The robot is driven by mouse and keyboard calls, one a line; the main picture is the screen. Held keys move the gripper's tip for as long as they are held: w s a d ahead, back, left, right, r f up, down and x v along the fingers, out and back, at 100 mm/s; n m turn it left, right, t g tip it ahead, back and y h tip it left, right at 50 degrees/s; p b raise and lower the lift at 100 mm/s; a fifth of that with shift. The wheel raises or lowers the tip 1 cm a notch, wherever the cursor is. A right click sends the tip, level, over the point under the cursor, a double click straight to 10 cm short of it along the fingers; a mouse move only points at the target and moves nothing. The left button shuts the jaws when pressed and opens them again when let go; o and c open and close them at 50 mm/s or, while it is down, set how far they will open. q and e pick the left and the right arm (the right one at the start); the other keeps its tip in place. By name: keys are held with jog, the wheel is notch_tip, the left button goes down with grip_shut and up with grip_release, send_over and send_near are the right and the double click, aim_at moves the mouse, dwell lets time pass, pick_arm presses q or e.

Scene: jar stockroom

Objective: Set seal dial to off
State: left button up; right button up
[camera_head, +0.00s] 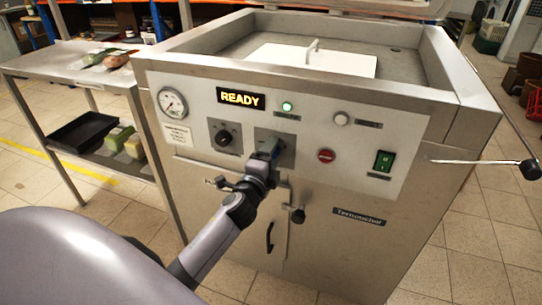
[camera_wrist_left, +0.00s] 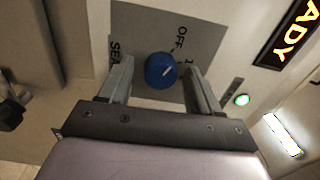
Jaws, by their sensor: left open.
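The seal dial (camera_wrist_left: 158,74) is a round blue knob with a white pointer mark, on a grey plate (camera_head: 288,138). In the left wrist view, OFF is printed above and right of it, and letters of SEAL show to its left. The pointer mark slants right and slightly up; I cannot tell exactly which label it matches. My left gripper (camera_head: 268,150) is open at the panel, with one finger on each side of the dial. Whether the fingers touch it is unclear. In the head view my gripper mostly hides the dial. My right gripper is not in view.
The machine's panel has a black knob (camera_head: 223,137) left of the plate, a red button (camera_head: 326,156), a green switch (camera_head: 384,161) and a lit READY display (camera_head: 240,98). A black-knobbed lever (camera_head: 480,162) sticks out right. A steel table (camera_head: 60,62) stands left.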

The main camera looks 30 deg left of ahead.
pick_arm(q)
jog(key=v, duration=0.7)
jog(key=shift+s+d, duration=0.1)
dwell(0.5)
jog(key=s+d+f+n+g+h+p, duration=0.3)
jog(key=s+d+f+n+p, duration=0.1)
jog(key=s, duration=0.5)
jog(key=s+d+f+n+g+h+p, duration=0.3)
jog(key=s+d+n+p, duration=0.3)
jog(key=s+d+n, duration=0.2)
jog(key=s+f+g, duration=0.1)
jog(key=s, duration=0.1)
jog(key=shift+s+d+n+p, duration=0.2)
jog(key=shift+s+n+p, duration=0.15)
jog(key=shift+n+p, duration=0.05)
jog(key=shift+f, duration=0.1)
